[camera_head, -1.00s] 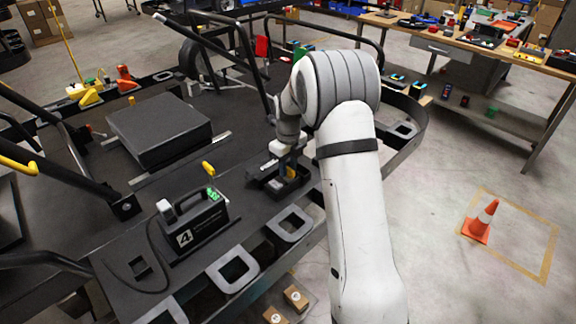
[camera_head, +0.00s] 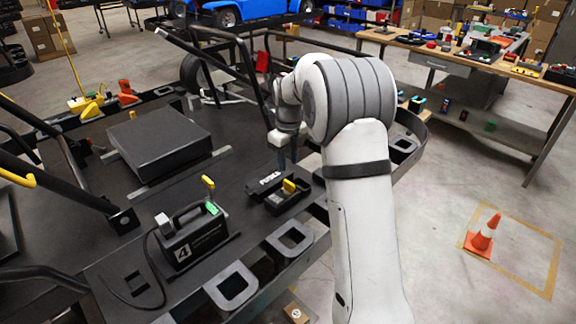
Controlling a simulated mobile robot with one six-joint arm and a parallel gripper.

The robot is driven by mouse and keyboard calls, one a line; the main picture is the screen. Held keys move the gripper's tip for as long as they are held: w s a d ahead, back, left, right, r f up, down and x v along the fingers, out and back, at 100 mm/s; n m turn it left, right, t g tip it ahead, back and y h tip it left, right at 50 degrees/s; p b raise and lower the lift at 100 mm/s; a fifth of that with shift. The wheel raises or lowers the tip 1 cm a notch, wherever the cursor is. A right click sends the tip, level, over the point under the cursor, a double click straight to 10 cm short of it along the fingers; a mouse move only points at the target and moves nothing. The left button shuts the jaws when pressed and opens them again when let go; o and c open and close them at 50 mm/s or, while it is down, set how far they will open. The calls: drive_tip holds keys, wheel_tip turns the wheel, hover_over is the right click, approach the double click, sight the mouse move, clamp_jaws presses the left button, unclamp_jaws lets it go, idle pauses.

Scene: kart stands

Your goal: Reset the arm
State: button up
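My white and grey arm reaches forward over the right part of the black kart stand (camera_head: 100,262). My gripper (camera_head: 288,160) points down behind a small black tray (camera_head: 267,200), which has a yellow-handled item (camera_head: 289,186) in it. The gripper is raised clear of the tray. Its fingers are small and partly covered by the arm, so I cannot tell whether they are open.
A black box marked 4 (camera_head: 192,240) with a yellow lever stands left of the tray. A flat black block (camera_head: 160,140) lies behind it. Black tubes rise around the stand. An orange cone (camera_head: 482,238) and a workbench (camera_head: 470,62) are at right.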

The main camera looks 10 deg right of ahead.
drive_tip(key=s+r+n+t, duration=0.1)
drive_tip(key=s+r+n, duration=0.4)
drive_tip(key=s+n, duration=0.25)
drive_tip(key=s+r+n, duration=0.4)
drive_tip(key=s+n, duration=0.2)
drive_tip(key=s, duration=0.2)
drive_tip(key=s+f+n+t, duration=0.1)
drive_tip(key=s+n+t, duration=0.1)
drive_tip(key=s+n, duration=1.4)
drive_tip(key=s, duration=0.2)
drive_tip(key=shift+s+a+f, duration=0.25)
drive_tip(key=shift+s+a, duration=0.05)
drive_tip(key=shift+s, duration=0.05)
